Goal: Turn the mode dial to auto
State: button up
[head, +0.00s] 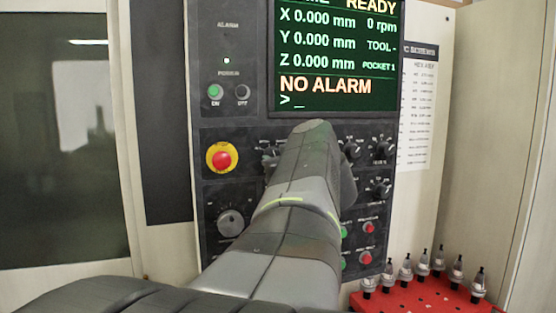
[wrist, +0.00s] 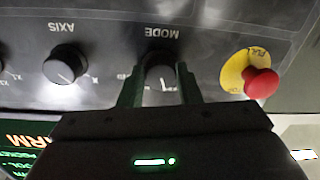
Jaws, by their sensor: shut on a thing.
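The mode dial (wrist: 161,68) is a round black knob on the dark control panel, below the word MODE, which appears upside down in the wrist view. My gripper (wrist: 159,78) is shut on the dial, with one finger on each side of it. A white mark shows on the dial's near side, but I cannot read which mode it points to. In the head view my arm covers the dial and most of the gripper.
The axis dial (wrist: 65,64) is beside the mode dial. The red emergency stop (head: 222,158) on its yellow ring is close on the other side. The screen (head: 335,55) reads NO ALARM. A red tray (head: 425,296) with several tool holders stands at lower right.

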jog(key=shift+f+m+b, duration=0.1)
jog(key=shift+m+b, duration=0.2)
jog(key=shift+b, duration=0.05)
jog(key=m+b, duration=0.2)
jog(key=m, duration=0.5)
jog(key=m+t+b, duration=0.1)
jog(key=m+b, duration=0.1)
jog(key=m, duration=0.6)
jog(key=shift+a+m+h, duration=0.2)
jog(key=shift+m+h, duration=0.1)
dwell(0.3)
jog(key=o, duration=1)
jog(key=shift+s, duration=0.1)
